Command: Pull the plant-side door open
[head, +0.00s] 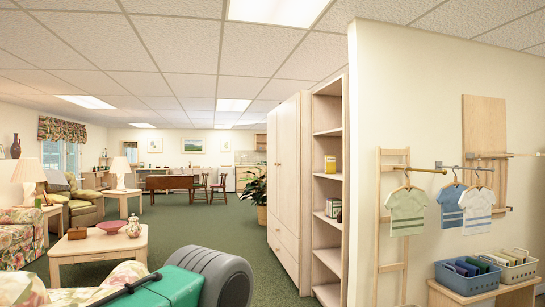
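A tall pale wood cabinet (289,170) stands right of centre, seen at a steep angle. It has tall upper doors and drawer fronts below. A leafy green plant (255,187) in a woven-looking pot stands just past its far end. The plant-side door (274,150) is the far one, left in the picture, and looks shut. Its handle is too small to make out clearly. Neither of my grippers is in view.
An open shelf unit (327,160) adjoins the cabinet's near side, then a wall with hanging shirts (407,211) and a low bench (470,292). Left are a wooden table (85,246), armchair (82,205) and sofa (20,230). Green carpet (215,228) before the cabinet is clear.

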